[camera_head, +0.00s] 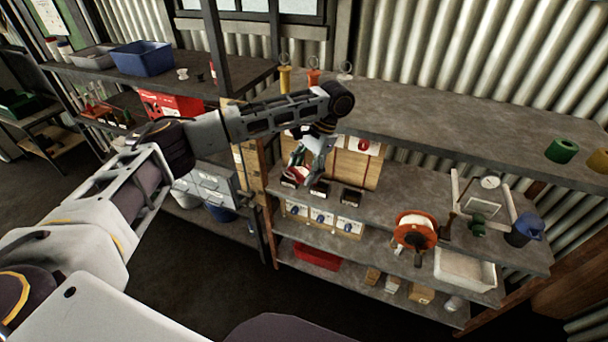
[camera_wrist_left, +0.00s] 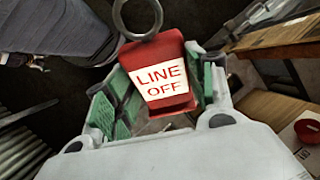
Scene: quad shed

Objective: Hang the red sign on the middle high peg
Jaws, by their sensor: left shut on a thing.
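The red sign (camera_wrist_left: 160,75) reads "LINE OFF" on a white panel and has a dark ring at its top. My left gripper (camera_wrist_left: 160,100) is shut on it, with green pads at both sides of the sign. In the head view the left gripper (camera_head: 299,162) points down in front of a wooden board (camera_head: 345,168) at the back of the shelf, and a little red of the sign shows at its tips. The board carries pale labels along its top. Its left part is hidden by my gripper, and I cannot make out the middle high peg. My right gripper is not in view.
Dark blocks (camera_head: 352,195) stand on the shelf (camera_head: 400,202) below the board. A red-orange reel (camera_head: 415,232) and a scale (camera_head: 482,205) stand to the right.

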